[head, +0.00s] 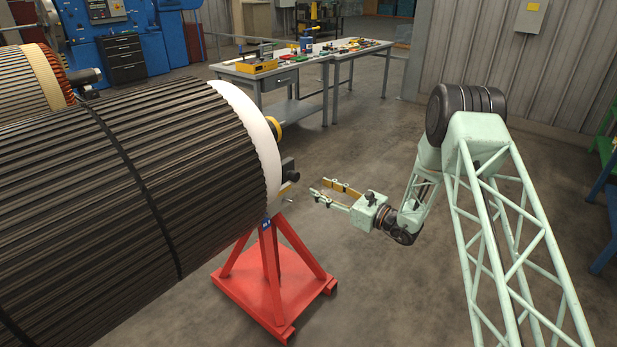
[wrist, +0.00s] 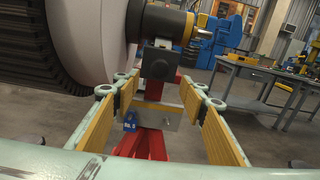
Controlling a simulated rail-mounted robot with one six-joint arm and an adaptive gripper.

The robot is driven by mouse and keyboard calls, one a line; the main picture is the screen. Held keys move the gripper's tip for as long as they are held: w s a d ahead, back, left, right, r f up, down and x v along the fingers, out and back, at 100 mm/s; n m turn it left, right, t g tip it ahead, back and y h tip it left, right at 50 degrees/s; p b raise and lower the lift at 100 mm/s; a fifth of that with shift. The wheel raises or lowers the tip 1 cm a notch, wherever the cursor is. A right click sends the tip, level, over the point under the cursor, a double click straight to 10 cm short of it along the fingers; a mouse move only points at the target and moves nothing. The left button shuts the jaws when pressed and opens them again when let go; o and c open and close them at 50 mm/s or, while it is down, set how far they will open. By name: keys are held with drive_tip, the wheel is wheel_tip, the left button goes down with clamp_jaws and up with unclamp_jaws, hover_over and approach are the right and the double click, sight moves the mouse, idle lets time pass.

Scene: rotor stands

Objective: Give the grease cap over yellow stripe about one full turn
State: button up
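A dark round cap (head: 292,177) sticks out from a dark block at the near end of the large rotor. In the wrist view I take the dark knob on the square block (wrist: 159,66) to be this cap. A yellowish strip (head: 287,189) shows just under it in the head view, partly hidden. My gripper (head: 320,187) is open and empty, a short gap to the right of the cap. In the wrist view its two yellow-padded fingers (wrist: 154,82) spread wide, with the block beyond and between their tips, apart from them.
The black-ribbed rotor (head: 150,180) with a white end ring rests on a red stand (head: 270,270). Its shaft end has a yellow ring (wrist: 188,28) above the block. A grey plate (wrist: 165,117) and blue tag sit below. A workbench (head: 290,75) stands behind. Floor around my gripper is clear.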

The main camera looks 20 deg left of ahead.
sight(297, 177)
drive_tip(key=shift+n, duration=0.4)
drive_tip(key=shift+a, duration=0.1)
drive_tip(key=shift+b+x, duration=0.95)
drive_tip(key=shift+x, duration=5.85)
drive_tip(key=shift+w, duration=0.1)
drive_tip(key=shift+c, duration=0.6)
drive_tip(key=c, duration=0.8)
